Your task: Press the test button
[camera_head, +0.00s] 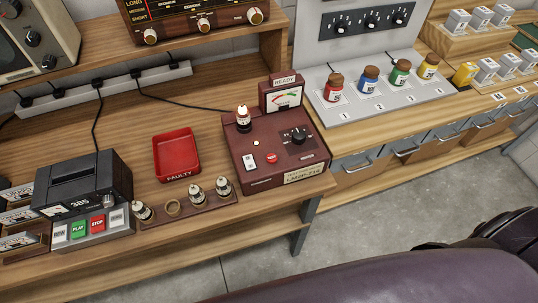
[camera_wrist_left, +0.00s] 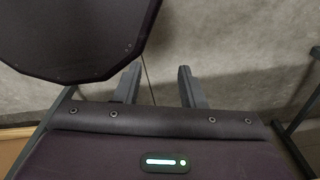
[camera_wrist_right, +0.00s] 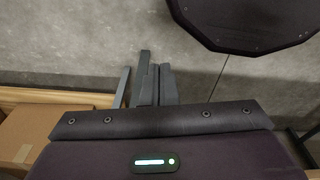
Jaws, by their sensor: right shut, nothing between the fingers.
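The dark red tester box (camera_head: 234,150) stands on the wooden bench in the head view. A red button (camera_head: 272,157) with tiny white lettering, too small to read, sits on its top, beside a white switch (camera_head: 250,161) and below a black knob (camera_head: 298,136). A glass tube (camera_head: 243,118) stands upright at the box's back left. A meter (camera_head: 288,97) under a READY sign rises at the back. Neither gripper shows in the head view. My left gripper (camera_wrist_left: 157,78) is open and empty above the floor. My right gripper (camera_wrist_right: 152,75) is shut and empty, also away from the tester.
A red FAULTY tray (camera_head: 177,155) looks empty left of the tester. A tube rack (camera_head: 188,206) with several tubes is at the bench's front edge. A player (camera_head: 83,185) with PLAY and STOP buttons stands left. Colored jars (camera_head: 369,80) stand right.

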